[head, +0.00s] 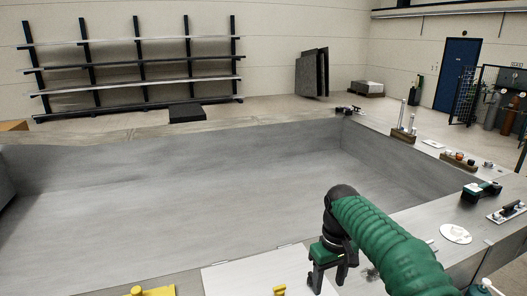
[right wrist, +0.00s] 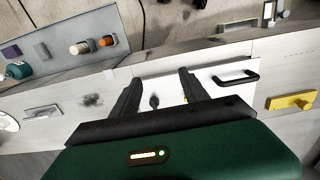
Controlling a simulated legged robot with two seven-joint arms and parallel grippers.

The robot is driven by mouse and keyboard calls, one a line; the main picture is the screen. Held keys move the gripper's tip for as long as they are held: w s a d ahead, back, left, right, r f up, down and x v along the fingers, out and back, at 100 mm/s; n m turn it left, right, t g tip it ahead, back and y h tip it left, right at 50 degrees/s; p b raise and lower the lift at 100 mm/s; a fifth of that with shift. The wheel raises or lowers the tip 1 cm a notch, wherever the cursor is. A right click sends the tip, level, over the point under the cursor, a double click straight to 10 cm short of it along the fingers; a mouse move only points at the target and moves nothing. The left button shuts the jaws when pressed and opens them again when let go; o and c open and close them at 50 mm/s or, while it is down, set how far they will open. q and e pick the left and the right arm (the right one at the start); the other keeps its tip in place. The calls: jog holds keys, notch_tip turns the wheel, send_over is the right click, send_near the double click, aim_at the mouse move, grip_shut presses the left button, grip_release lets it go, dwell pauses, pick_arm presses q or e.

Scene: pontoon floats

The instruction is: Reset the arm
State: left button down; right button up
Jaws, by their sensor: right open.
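My right arm (head: 385,240), in a green ribbed sleeve, comes in from the lower right of the head view. Its gripper (head: 328,280) points down near the front right of the large grey metal pontoon, beside a white panel (head: 240,277). In the right wrist view the two dark fingers of my right gripper (right wrist: 158,78) stand apart, with nothing held between them. Beyond the fingers lies the white panel with a black handle (right wrist: 238,78). A small dark piece (right wrist: 154,101) shows between the fingers. My left gripper is not in view.
Yellow pieces (head: 152,291) show at the bottom edge. The right-hand ledge carries a white disc (head: 455,234), a green-and-black tool (head: 481,191) and a black-handled trowel (head: 507,212). The broad grey recess (head: 190,200) is clear. A rack (head: 140,68) stands by the far wall.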

jog(key=s+d+f+m+t+b, duration=0.1)
jog(key=s+f+b, duration=0.4)
jog(key=s+f, duration=0.6)
jog(key=s+d+f+m+t+b, duration=0.1)
jog(key=s+f+b, duration=0.4)
jog(key=s+f, duration=0.6)
notch_tip(320, 180, down, 2)
jog(key=shift+d+f+m+t, duration=0.1)
jog(key=shift+d+m+t, duration=0.2)
jog(key=shift+d+m, duration=0.55)
jog(key=shift+w+a+m, duration=0.15)
jog(key=shift+a+m, duration=0.1)
jog(key=shift+a, duration=0.05)
